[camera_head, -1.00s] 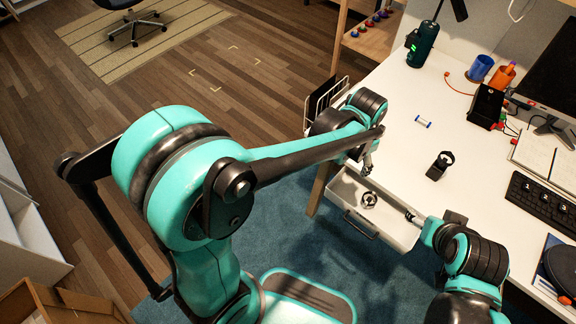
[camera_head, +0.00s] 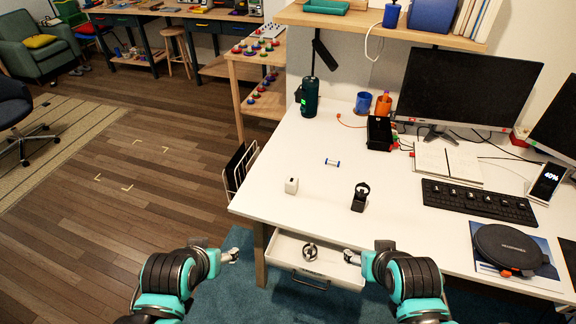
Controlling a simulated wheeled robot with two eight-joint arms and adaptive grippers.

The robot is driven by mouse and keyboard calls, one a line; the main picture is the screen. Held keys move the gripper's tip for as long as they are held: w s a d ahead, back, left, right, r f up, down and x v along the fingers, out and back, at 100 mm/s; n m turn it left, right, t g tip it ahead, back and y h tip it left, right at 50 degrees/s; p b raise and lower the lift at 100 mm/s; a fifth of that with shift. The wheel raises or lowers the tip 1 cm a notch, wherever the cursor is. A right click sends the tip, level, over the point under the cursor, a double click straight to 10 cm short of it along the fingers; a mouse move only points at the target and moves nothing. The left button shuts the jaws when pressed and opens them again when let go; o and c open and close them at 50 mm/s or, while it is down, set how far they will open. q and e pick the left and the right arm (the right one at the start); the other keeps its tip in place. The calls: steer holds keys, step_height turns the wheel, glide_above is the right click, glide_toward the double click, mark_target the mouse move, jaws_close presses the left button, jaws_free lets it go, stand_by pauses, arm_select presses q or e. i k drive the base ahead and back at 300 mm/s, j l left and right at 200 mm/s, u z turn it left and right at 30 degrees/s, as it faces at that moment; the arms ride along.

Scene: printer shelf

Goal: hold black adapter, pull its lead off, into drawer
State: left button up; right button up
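A black box-like thing (camera_head: 379,133) stands at the back of the desk, with cords beside it. A small black stand-like piece with a ring on top (camera_head: 360,197) stands nearer the front. I cannot tell which of these is the black adapter. The drawer (camera_head: 284,248) is pulled out under the desk's front edge and holds a small dark and silver ring-shaped thing (camera_head: 310,252). My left gripper (camera_head: 231,255) is left of the drawer, apart from it. My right gripper (camera_head: 350,257) is by the drawer's right side. Both gripper tips are too small to read.
A green bottle-shaped device (camera_head: 309,97), cups, monitor, notebook and keyboard (camera_head: 478,201) line the back and right. A wire rack (camera_head: 239,167) stands left of the desk.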

mark_target(358, 204)
steer(key=j+z, duration=1.2)
steer(key=l, duration=0.15)
